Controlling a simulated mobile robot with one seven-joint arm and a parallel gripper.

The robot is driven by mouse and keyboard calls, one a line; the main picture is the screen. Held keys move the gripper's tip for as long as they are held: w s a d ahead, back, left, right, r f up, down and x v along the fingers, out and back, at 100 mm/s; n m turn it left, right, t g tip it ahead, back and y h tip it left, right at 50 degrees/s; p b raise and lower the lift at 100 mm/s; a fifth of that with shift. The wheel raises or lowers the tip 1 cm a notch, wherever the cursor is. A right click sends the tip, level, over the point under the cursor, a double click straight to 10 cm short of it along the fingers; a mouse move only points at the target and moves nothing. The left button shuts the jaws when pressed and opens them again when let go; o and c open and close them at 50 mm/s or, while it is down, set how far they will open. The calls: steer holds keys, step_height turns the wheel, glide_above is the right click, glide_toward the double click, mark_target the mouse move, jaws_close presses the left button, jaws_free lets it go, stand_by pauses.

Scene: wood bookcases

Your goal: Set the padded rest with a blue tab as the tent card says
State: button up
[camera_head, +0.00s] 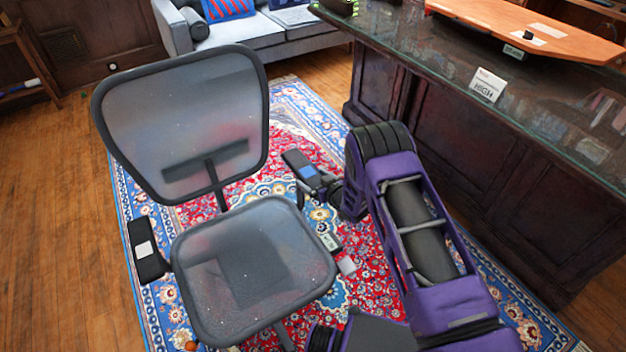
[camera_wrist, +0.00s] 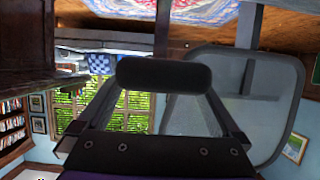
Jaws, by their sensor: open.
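A mesh office chair (camera_head: 255,265) stands on the rug with a black padded rest on each side. The rest with the blue tab (camera_head: 297,162) is on its right side; the other rest (camera_head: 147,265) has a white tab. The tent card (camera_head: 487,85) on the glass-topped desk reads HIGH. My gripper (camera_head: 325,188) is open close to the blue-tab rest. In the wrist view, which looks upside down, a black pad (camera_wrist: 165,73) shows between the tips of my gripper (camera_wrist: 164,90), with a post behind it. I cannot tell whether they touch.
The dark wood desk (camera_head: 480,165) stands right of my arm, with an orange board (camera_head: 530,30) on top. A grey sofa (camera_head: 265,38) is at the back. A small label (camera_head: 328,241) shows beside the seat. The wood floor at left is clear.

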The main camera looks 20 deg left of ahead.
steer(key=shift+w+a+f, duration=0.1)
steer(key=shift+w+a, duration=0.1)
steer(key=shift+a, duration=0.05)
steer(key=shift+c, duration=0.3)
